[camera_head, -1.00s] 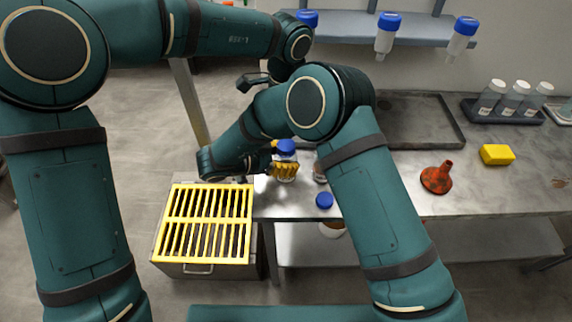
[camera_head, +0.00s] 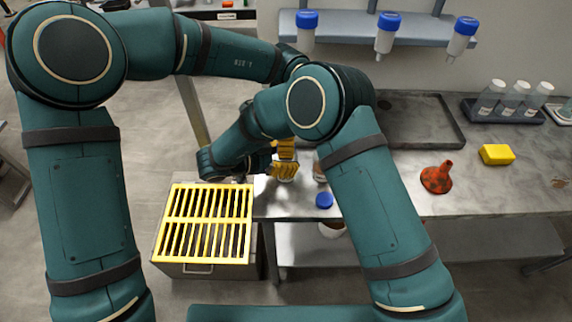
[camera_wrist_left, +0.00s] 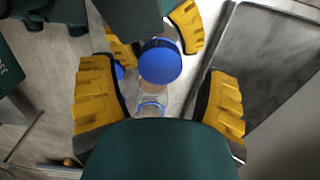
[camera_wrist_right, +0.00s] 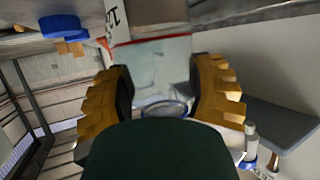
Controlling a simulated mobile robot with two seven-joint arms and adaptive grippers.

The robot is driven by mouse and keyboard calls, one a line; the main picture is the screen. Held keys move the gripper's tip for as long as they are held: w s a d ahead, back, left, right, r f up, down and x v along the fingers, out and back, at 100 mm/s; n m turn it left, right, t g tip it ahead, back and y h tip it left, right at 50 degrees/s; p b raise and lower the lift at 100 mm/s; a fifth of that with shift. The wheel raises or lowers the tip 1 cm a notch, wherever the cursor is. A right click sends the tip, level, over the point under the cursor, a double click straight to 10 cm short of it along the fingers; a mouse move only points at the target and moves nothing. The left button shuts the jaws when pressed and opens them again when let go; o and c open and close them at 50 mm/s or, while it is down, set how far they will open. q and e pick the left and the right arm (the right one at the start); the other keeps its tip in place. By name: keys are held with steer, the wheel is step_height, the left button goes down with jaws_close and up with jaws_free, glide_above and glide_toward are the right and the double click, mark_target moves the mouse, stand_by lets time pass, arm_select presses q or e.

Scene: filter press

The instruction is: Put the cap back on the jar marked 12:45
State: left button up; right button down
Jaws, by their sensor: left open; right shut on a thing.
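My right gripper (camera_head: 285,171) is shut around a jar whose labelled body (camera_wrist_right: 150,45) shows in the right wrist view; only part of the label shows, so the time cannot be read. A blue cap (camera_wrist_left: 160,62) sits at its top between the right fingers; how firmly it is seated cannot be told. My left gripper (camera_head: 285,150) is open just above, its fingers to either side of the cap in the left wrist view (camera_wrist_left: 160,85), apart from it. A second jar (camera_head: 320,171) stands to the right, partly hidden by my arm. A loose blue cap (camera_head: 324,200) lies near the bench's front edge.
A yellow-grated box (camera_head: 205,215) stands left of the bench. A metal tray (camera_head: 455,125) lies behind, under a shelf (camera_head: 345,32) with several blue-capped bottles. A red funnel (camera_head: 437,178), yellow block (camera_head: 497,154) and bottle rack (camera_head: 510,114) are right. The front right bench is mostly clear.

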arm_select(q)
steer(key=shift+f, duration=1.15)
steer(key=shift+c, duration=0.2)
steer(key=c, duration=1.2)
steer(key=m, duration=0.3)
steer(key=shift+c, duration=0.2)
steer(key=o, duration=1.2)
steer(key=shift+o, duration=0.2)
